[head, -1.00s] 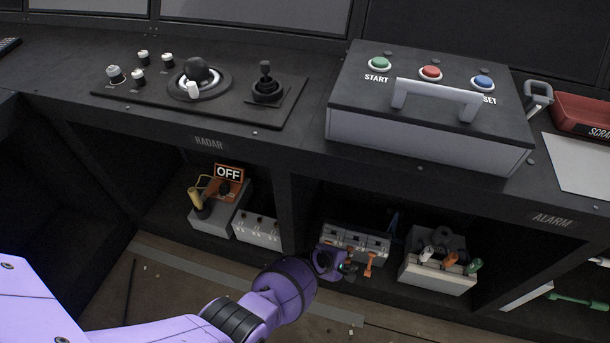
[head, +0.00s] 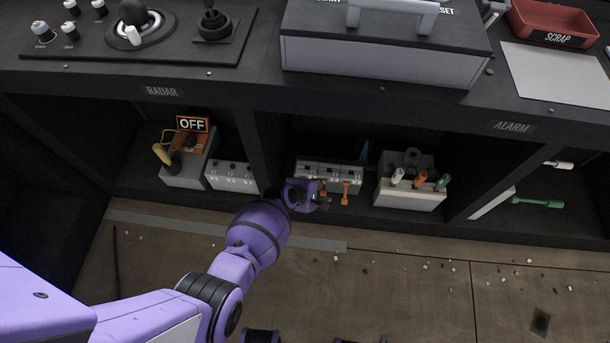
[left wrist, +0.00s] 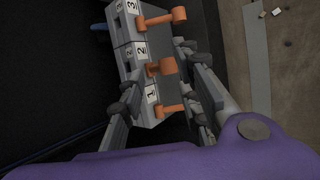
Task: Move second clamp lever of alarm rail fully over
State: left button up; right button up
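The alarm rail (head: 330,172) is a grey row of clamps on the shelf under the counter. In the left wrist view its blocks are numbered 1 (left wrist: 152,93), 2 (left wrist: 140,50) and 3 (left wrist: 132,6). The second clamp lever (left wrist: 160,68) is orange and looks foreshortened; levers 1 (left wrist: 170,109) and 3 (left wrist: 163,18) lie out to the right. My left gripper (head: 322,198) is at the rail's front. In the wrist view its fingers (left wrist: 156,66) are open, one each side of the second lever. Contact cannot be told. My right gripper is not seen.
A grey box with coloured handles (head: 408,193) stands right of the rail, beyond a gap. A grey switch box (head: 232,178) and the OFF-sign unit (head: 188,168) are to the left. The counter edge (head: 290,112) overhangs the shelf. The floor (head: 420,280) in front has small debris.

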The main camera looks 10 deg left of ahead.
pick_arm(q)
jog(key=v, duration=0.9)
jog(key=shift+s+a+f, duration=0.2)
jog(key=shift+s+a, duration=0.05)
jog(key=shift+s, duration=0.05)
